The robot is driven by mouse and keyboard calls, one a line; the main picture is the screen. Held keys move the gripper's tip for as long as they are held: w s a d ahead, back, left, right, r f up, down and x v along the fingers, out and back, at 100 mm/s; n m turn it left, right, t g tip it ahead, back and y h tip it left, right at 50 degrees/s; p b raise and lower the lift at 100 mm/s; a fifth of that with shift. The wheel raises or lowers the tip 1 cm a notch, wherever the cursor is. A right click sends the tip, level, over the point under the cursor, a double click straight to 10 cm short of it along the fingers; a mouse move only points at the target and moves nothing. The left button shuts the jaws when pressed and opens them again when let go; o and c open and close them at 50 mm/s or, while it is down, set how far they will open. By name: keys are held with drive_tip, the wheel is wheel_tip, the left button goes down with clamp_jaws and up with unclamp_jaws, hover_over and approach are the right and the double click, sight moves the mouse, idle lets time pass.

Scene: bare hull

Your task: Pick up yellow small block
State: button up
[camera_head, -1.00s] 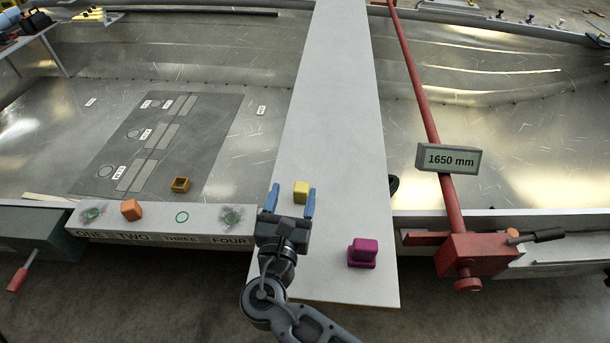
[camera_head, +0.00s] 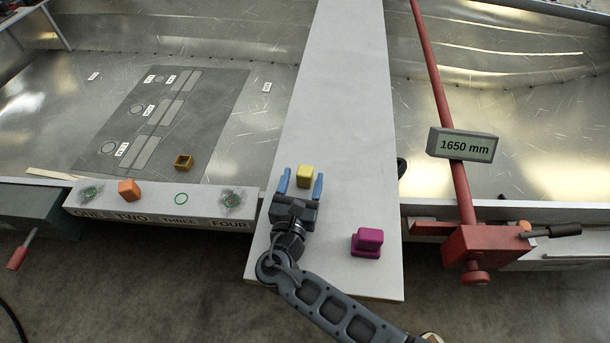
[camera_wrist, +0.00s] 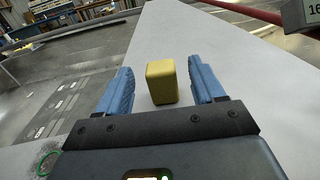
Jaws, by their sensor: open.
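The yellow small block (camera_head: 305,176) stands on the long pale plank (camera_head: 335,80). My gripper (camera_head: 303,178) is open, with its two blue fingers pointing away from me and the block at the gap between their tips.
A magenta block (camera_head: 367,242) sits on the plank to the right of my gripper. An orange block (camera_head: 129,190) stands on the numbered ledge (camera_head: 160,203) at left. A red clamp bar (camera_head: 447,110) with a 1650 mm display (camera_head: 463,145) stands right of the plank.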

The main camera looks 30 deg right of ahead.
drive_tip(key=shift+x, duration=2.5)
drive_tip(key=shift+c, duration=0.5)
drive_tip(key=c, duration=1)
drive_tip(key=shift+o, duration=0.2)
